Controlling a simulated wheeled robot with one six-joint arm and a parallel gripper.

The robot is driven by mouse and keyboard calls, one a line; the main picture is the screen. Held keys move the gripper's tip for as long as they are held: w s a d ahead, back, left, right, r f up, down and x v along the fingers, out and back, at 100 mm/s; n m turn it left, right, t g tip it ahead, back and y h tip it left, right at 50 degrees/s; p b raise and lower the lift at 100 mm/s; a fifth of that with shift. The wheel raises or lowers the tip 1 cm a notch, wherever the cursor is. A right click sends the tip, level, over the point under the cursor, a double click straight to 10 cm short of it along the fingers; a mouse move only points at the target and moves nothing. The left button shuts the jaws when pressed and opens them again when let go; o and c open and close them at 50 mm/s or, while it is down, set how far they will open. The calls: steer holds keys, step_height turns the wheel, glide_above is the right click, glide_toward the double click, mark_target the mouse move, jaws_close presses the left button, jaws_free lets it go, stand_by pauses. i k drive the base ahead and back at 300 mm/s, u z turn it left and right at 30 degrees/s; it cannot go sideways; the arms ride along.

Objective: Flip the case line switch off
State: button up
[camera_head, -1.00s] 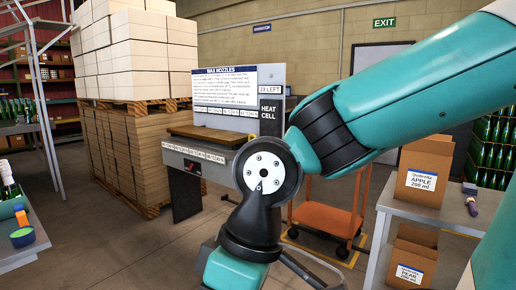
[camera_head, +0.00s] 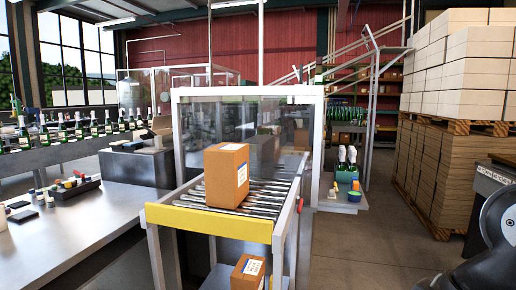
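The case line shows as a roller conveyor (camera_head: 262,192) with a yellow end bar (camera_head: 208,222), inside a clear-panelled guard with a white frame (camera_head: 250,92). A brown carton (camera_head: 226,174) sits on its rollers. A small reddish part (camera_head: 299,205) is on the conveyor's right side near the front; it is too small to tell whether it is the switch. No switch position can be read. My gripper is out of view; only a dark part of my arm shows at the lower right edge.
A steel bench (camera_head: 60,235) with small items stands at left, with rows of bottles behind. Another carton (camera_head: 248,272) is below the conveyor. Stacked boxes on pallets (camera_head: 440,175) stand at right. Floor (camera_head: 370,235) right of the conveyor is clear.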

mark_target(327, 134)
steer(key=z, duration=0.45)
steer(key=i, duration=0.75)
steer(key=z, duration=1.1)
steer(key=i, duration=4)
steer(key=u, duration=1.6)
steer(key=i, duration=1.05)
steer(key=u, duration=1)
